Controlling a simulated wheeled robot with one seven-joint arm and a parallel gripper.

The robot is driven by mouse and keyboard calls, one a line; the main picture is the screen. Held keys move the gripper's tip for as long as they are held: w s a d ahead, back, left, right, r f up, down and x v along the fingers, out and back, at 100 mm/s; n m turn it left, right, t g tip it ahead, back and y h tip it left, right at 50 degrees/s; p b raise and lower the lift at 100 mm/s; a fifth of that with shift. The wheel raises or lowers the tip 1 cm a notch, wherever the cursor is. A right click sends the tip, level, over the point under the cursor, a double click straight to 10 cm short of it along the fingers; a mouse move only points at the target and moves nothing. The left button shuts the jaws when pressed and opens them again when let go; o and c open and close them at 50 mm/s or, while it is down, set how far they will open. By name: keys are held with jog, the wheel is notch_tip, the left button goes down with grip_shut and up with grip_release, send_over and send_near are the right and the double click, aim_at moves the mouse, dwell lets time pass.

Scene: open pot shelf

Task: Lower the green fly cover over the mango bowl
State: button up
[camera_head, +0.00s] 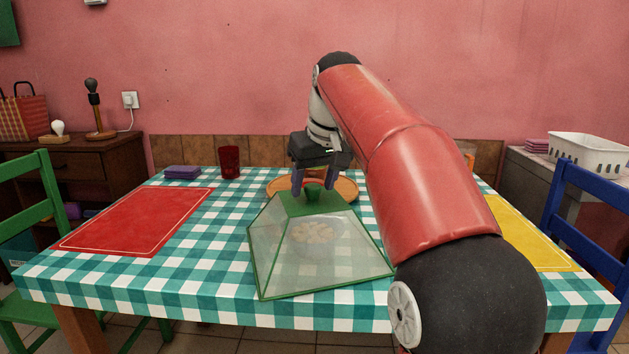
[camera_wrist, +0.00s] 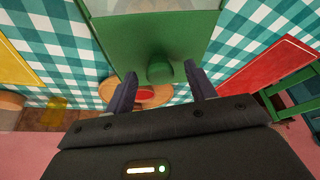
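The green fly cover (camera_head: 318,270) is a mesh pyramid with a solid green top and a knob. It stands on the checked tablecloth, and its lower edge looks level with the cloth. A pale bowl with yellowish contents (camera_head: 314,237) shows through the mesh, inside the cover's outline. My gripper (camera_head: 314,186) is at the cover's top, with its fingers spread to either side of the knob (camera_head: 313,193). In the wrist view, the cover's green top (camera_wrist: 145,38) shows and gaps are visible between the knob (camera_wrist: 160,69) and both fingers (camera_wrist: 161,88). The gripper is open and empty.
A round wooden board (camera_head: 345,188) lies behind the cover. A red cup (camera_head: 229,162) and purple napkins (camera_head: 182,172) stand at the back left. A red placemat (camera_head: 135,222) lies left, a yellow one (camera_head: 535,242) right. Chairs flank the table. My arm hides part of the right side.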

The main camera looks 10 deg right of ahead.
jog(key=p+v, duration=0.2)
jog(key=v, duration=0.5)
jog(key=shift+s+r, duration=0.2)
jog(key=shift+r, duration=0.15)
